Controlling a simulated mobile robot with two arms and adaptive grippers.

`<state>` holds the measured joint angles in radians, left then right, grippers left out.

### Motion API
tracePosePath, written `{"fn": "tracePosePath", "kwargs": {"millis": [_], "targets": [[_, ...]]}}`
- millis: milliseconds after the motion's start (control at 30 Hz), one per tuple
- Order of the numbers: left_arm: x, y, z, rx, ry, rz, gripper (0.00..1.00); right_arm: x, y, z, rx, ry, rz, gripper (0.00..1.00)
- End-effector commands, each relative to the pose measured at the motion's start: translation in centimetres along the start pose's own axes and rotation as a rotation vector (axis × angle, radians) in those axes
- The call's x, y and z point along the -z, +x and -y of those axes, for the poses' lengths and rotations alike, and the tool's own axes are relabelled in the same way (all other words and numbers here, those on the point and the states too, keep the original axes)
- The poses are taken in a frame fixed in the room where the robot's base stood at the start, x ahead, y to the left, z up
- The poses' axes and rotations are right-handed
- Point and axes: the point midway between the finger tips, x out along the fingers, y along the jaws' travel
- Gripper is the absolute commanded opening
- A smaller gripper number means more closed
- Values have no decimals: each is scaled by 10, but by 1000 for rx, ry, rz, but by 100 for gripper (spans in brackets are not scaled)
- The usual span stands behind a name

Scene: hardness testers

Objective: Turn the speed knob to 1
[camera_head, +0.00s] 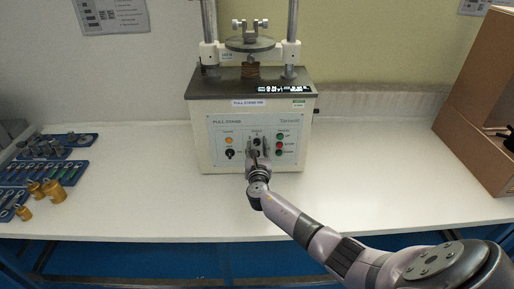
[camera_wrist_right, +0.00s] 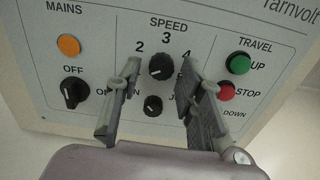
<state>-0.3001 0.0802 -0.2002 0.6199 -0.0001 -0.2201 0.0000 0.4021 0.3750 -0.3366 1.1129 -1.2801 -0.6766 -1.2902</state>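The speed knob (camera_wrist_right: 162,66) is a black round knob under the word SPEED on the grey front panel of the tester (camera_head: 307,130). The figures 2, 3 and 4 show around it; no 1 can be read, and the fingers cover part of the scale. A smaller black knob (camera_wrist_right: 153,105) sits just below it. My right gripper (camera_wrist_right: 160,76) is open, one finger on each side of the speed knob; I cannot tell whether they touch it. In the head view my right gripper (camera_head: 258,149) is in front of the panel. My left gripper is not in view.
The MAINS switch (camera_wrist_right: 75,93) and an orange lamp (camera_wrist_right: 68,46) are left of the fingers. Green (camera_wrist_right: 239,64) and red (camera_wrist_right: 227,91) TRAVEL buttons are close on the right. Blue tool trays (camera_head: 75,172) lie far left, a cardboard box (camera_head: 470,150) right.

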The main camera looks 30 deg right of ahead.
Motion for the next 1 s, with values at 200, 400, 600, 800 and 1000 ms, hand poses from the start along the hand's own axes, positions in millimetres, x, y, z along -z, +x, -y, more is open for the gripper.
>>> {"fn": "tracePosePath", "kwargs": {"millis": [200, 400, 600, 800, 1000], "targets": [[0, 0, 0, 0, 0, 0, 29, -2, 1, 0, 1, 1, 3, 41], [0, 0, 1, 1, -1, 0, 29, -2, -2, 0, 0, 1, 4, 41], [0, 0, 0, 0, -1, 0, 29, -1, -26, 0, -1, 3, 3, 41], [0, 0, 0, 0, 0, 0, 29, -1, -68, 0, -2, 3, 2, 41], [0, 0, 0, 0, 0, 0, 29, -1, -103, 0, 0, 1, 2, 41]]}}
